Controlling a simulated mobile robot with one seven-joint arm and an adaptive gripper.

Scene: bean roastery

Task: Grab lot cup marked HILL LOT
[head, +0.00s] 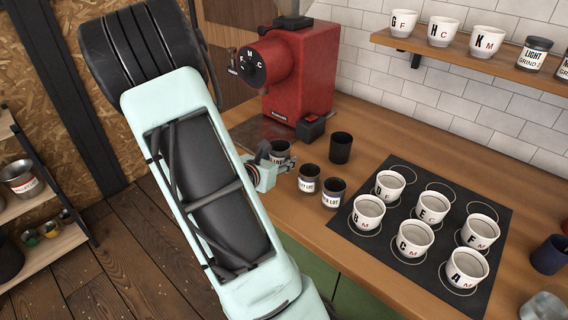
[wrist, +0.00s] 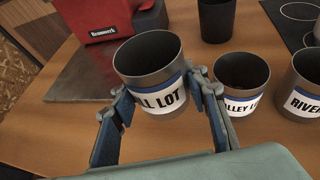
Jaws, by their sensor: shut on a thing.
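My gripper (wrist: 163,98) is shut on a dark grey metal lot cup (wrist: 150,60) in the wrist view, one finger on each side. The cup's white label with a blue band reads "...LL LOT"; its first part is hidden by the left finger. The cup is upright with a slight tilt in this view, and I cannot tell whether it is clear of the counter. In the head view my gripper (head: 266,166) and the cup (head: 281,149) are in front of the red grinder. The VALLEY LOT cup (wrist: 242,82) stands close to the right finger, and the cup labelled RIVER (wrist: 305,82) is beyond it.
A plain black cup (head: 341,147) stands behind the lot cups. The red grinder (head: 298,80) is at the back. A black mat (head: 402,170) with several white lettered cups lies to the right. A wall shelf (head: 470,48) holds more cups. The counter's front edge is near my arm.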

